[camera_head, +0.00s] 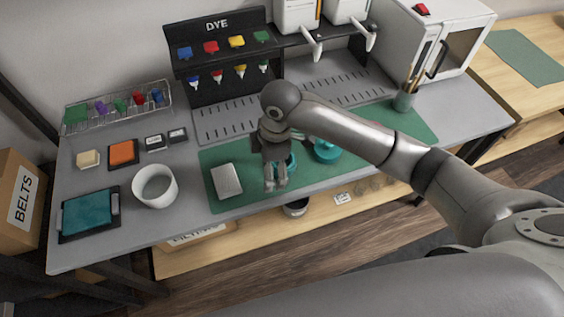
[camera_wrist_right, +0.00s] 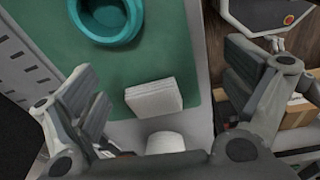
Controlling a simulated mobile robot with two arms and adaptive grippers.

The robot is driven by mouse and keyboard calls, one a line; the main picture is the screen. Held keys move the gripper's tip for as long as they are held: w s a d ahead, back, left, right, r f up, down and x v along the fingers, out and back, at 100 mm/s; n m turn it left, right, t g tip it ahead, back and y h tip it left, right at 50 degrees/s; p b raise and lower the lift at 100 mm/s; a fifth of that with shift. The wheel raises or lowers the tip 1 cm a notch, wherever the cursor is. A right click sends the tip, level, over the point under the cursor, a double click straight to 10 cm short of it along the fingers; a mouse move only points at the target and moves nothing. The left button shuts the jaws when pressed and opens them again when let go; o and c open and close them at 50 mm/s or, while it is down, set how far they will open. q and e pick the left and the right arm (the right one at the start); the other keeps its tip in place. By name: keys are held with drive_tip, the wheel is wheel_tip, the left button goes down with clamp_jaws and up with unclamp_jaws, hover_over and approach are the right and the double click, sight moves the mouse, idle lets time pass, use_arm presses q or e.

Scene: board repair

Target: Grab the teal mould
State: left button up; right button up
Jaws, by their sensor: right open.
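A round, hollow teal mould (camera_head: 291,161) stands on the green mat, partly hidden behind my right gripper in the head view. In the right wrist view the teal mould (camera_wrist_right: 136,14) shows as a thick ring, cut off by the top edge. A second teal piece (camera_head: 327,151), with a raised part on top, sits to its right on the mat. My right gripper (camera_head: 276,184) points down over the mat, in front of the mould in the head view. Its fingers (camera_wrist_right: 162,82) are spread wide with nothing between them in the wrist view. My left gripper is not in view.
A white block (camera_head: 227,180) lies on the green mat (camera_head: 225,202), left of the gripper. A white cup (camera_head: 155,186) and a teal-filled tray (camera_head: 89,213) stand further left. The dye rack (camera_head: 222,50) is behind; a brush cup (camera_head: 404,101) stands at right.

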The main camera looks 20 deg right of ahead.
drive_tip(key=w+d+r+n+h, duration=0.1)
drive_tip(key=w+d+r+h, duration=0.1)
drive_tip(key=w+d+r, duration=0.3)
drive_tip(key=shift+g, duration=0.3)
drive_tip(key=f, duration=0.6)
drive_tip(key=f+p, duration=0.1)
drive_tip(key=f, duration=0.4)
drive_tip(key=shift+s+f, duration=0.2)
drive_tip(key=shift+f, duration=0.15)
drive_tip(key=c, duration=1.1)
drive_tip(key=shift+r, duration=0.1)
drive_tip(key=shift+c, duration=0.5)
drive_tip(key=shift+r, duration=0.1)
